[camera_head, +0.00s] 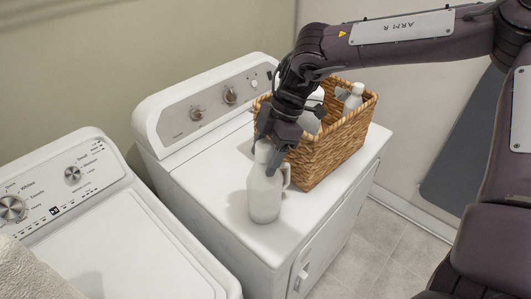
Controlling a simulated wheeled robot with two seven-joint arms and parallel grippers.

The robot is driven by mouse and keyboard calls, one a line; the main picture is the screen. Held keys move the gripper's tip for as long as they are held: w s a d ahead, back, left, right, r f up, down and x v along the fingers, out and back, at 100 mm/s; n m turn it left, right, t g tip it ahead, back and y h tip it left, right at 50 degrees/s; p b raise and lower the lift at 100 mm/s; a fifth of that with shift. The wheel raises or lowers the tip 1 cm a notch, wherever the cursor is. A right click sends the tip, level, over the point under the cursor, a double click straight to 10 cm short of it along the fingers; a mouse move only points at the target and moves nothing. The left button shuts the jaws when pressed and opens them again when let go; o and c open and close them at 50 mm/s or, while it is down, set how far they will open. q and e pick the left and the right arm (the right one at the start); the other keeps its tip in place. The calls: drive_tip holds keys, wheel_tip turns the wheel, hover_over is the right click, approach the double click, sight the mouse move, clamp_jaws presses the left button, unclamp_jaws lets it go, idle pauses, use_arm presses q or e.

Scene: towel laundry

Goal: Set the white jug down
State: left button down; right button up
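The white jug (264,194) is upright at the front of the right-hand white machine's top, left of the wicker basket. Its base appears to rest on the top or to be very close to it. Its handle faces right. My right gripper (272,146) is at the jug's neck from above, with its fingers closed about the neck. The fingers partly hide the jug's top. My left gripper is not in view.
The wicker basket (335,150) holds white bottles (352,98) and stands close to the right of the jug. The right-hand machine (205,165) has bare top left of the jug. A second white machine (120,250) stands at left, with a pale towel (30,275) at its lower left.

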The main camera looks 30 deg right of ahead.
drive_tip(key=shift+r+p, duration=0.25)
drive_tip(key=shift+p, duration=0.05)
drive_tip(key=shift+w+d+r+b, duration=0.1)
drive_tip(key=shift+d+r+b, duration=0.15)
drive_tip(key=shift+b, duration=0.1)
drive_tip(key=b+v, duration=0.2)
drive_tip(key=v, duration=0.9)
drive_tip(key=shift+a+r, duration=0.1)
drive_tip(key=shift+a, duration=0.05)
